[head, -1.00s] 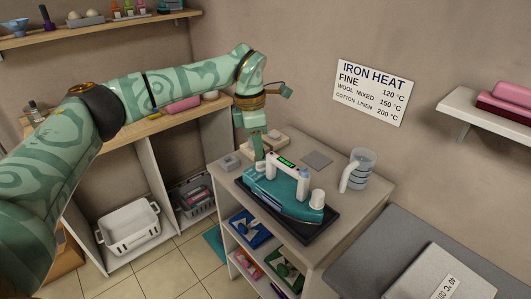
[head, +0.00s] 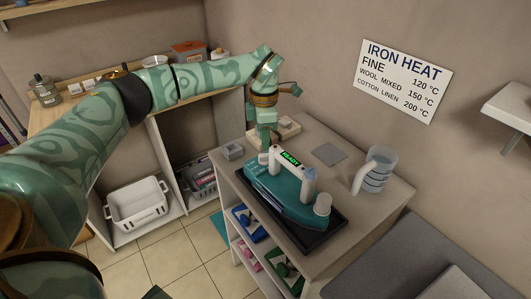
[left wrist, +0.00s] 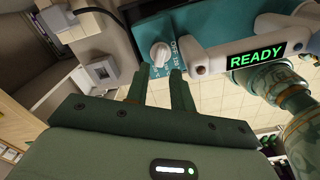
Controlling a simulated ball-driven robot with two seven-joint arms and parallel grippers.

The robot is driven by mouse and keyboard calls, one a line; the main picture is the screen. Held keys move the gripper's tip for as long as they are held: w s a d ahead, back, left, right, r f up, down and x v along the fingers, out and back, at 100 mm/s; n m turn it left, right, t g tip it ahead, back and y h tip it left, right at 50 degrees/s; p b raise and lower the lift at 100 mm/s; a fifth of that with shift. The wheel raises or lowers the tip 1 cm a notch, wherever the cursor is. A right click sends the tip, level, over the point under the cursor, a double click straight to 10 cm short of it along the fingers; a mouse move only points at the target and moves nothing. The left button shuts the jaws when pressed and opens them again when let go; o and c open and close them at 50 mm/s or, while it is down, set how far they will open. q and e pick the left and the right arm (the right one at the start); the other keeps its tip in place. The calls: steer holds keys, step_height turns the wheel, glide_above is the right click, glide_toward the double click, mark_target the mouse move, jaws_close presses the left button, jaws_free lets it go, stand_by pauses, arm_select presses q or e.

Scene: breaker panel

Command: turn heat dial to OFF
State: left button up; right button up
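The teal iron (head: 285,191) lies on a black tray (head: 297,233) on the small cabinet, its green display reading READY. In the left wrist view the white round heat dial (left wrist: 160,53) sits on the iron's teal end (left wrist: 181,25), beside printed OFF and temperature marks. Its exact setting is too small to tell. My left gripper (head: 264,148) points down at that end of the iron. In the left wrist view my left gripper (left wrist: 160,70) has its two fingers apart, with the dial just beyond the tips and nothing held. My right gripper is out of view.
An IRON HEAT sign (head: 403,80) hangs on the wall. A clear measuring jug (head: 376,170) stands right of the iron. A small grey box (head: 232,151) and a flat grey pad (head: 329,154) are on the cabinet top. An ironing board (head: 378,258) is at front right.

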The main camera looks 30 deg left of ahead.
mark_target(265, 154)
arm_select(q)
step_height(265, 154, down, 6)
steer(key=shift+r+b, duration=0.2)
steer(key=shift+b, duration=0.15)
jaws_close()
steer(key=shift+r, duration=0.1)
